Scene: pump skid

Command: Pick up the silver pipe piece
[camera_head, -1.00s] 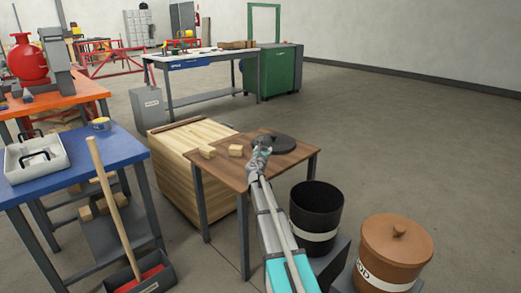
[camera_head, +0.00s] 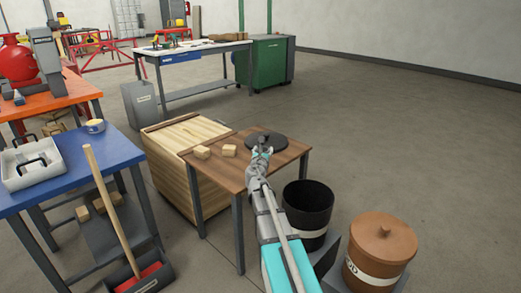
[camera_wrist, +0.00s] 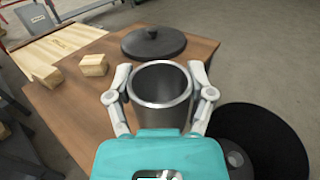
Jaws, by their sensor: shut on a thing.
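The silver pipe piece (camera_wrist: 160,92) is a short, hollow metal cylinder with its open end facing up in the wrist view. My gripper (camera_wrist: 160,84) is shut on it, with one finger against each side. The pipe piece is over or at the near edge of the small brown table (camera_wrist: 70,112); I cannot tell whether it touches the top. In the head view my gripper (camera_head: 262,150) is at the right part of that table, and the arm hides most of the pipe piece.
A dark round lid (camera_head: 265,141) lies behind the gripper, and two wooden blocks (camera_head: 229,150) lie to the left. A black bin (camera_head: 308,208) and a brown lidded pot (camera_head: 380,245) stand right of the table. A wooden crate (camera_head: 165,165) stands behind-left. Open floor lies beyond.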

